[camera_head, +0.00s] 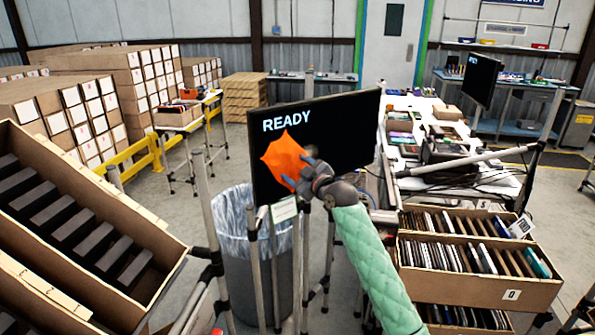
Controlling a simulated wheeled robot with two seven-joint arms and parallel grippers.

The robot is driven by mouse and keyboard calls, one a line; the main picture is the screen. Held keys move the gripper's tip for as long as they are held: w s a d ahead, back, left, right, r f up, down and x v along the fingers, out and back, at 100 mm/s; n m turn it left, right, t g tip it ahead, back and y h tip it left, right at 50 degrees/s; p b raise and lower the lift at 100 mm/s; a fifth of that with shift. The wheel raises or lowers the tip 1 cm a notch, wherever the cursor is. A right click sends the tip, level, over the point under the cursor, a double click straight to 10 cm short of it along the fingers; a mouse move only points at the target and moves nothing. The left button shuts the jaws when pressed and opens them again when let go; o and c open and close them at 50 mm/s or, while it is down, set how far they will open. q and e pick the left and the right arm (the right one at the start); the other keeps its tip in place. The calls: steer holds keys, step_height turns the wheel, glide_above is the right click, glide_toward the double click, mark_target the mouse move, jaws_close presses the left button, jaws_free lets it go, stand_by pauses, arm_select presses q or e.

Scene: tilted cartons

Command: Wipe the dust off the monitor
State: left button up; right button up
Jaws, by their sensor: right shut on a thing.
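The monitor (345,132) stands in the middle of the head view, a black screen with the word READY in pale letters at its upper left. No dust can be made out on it at this size. My right gripper (300,175) is shut on an orange cloth (284,157). The cloth is spread in front of the screen's left part, just under the lettering, and hides that part. I cannot tell whether it touches the screen. My right arm comes up from the bottom in a pale green quilted sleeve. My left gripper is out of view.
A grey bin (262,275) with a clear liner stands below the monitor. Tilted cartons stand at left (60,225) and right (480,275), the right ones filled with thin items. Metal posts rise around the bin. A white cluttered table (470,185) is behind at right.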

steer(key=shift+w+a, duration=0.15)
steer(key=shift+w, duration=0.1)
steer(key=shift+w+a, duration=0.35)
steer(key=shift+w, duration=0.2)
stand_by(0.5)
steer(key=shift+d, duration=0.1)
